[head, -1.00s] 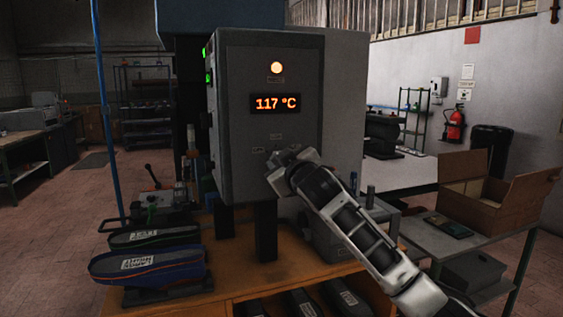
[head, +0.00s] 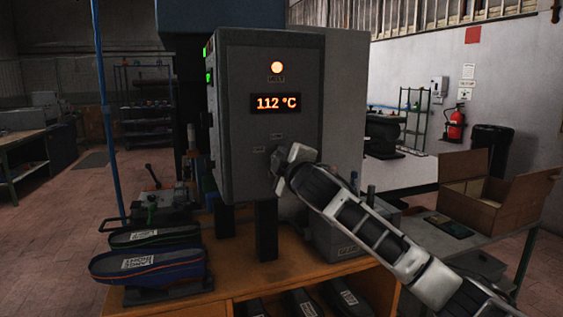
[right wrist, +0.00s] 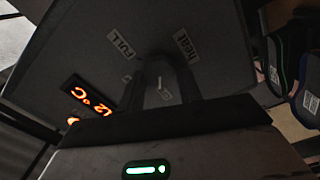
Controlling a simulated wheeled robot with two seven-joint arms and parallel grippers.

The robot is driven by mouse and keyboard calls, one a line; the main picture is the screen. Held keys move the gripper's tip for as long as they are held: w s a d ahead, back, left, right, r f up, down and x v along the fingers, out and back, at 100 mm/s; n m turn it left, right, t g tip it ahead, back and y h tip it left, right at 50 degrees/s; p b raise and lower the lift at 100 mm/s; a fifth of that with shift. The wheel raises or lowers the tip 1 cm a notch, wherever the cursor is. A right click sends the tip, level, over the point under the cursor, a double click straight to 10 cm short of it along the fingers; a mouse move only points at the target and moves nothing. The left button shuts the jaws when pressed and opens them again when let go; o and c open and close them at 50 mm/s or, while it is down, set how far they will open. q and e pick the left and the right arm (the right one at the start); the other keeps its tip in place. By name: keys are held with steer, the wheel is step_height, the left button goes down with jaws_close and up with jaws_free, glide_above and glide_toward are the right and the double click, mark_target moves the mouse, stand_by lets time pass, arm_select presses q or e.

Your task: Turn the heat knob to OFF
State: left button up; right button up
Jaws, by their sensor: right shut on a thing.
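The grey control box (head: 240,160) of the press faces me. Its orange display (head: 276,103) reads 112 °C, and a lamp (head: 277,67) above it is lit. My right gripper (head: 278,168) is at the lower part of the box's front panel, shut on the heat knob. The knob is hidden behind the gripper in the head view. In the right wrist view the dark fingers (right wrist: 165,85) reach the panel between a FULL label (right wrist: 122,43) and a heat label (right wrist: 186,46). The knob's pointer cannot be made out. My left gripper is not in view.
A grey box (head: 335,240) stands under my right forearm. An open cardboard box (head: 505,200) is on a side table at right. A blue post (head: 106,120) rises at left.

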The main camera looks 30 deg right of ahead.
stand_by(0.4)
steer(key=o, duration=1)
arm_select(q)
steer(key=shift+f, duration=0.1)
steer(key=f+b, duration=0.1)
steer(key=b, duration=0.1)
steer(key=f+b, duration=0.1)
steer(key=b, duration=0.1)
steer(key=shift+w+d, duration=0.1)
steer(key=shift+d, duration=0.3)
arm_select(e)
steer(key=v, duration=1.6)
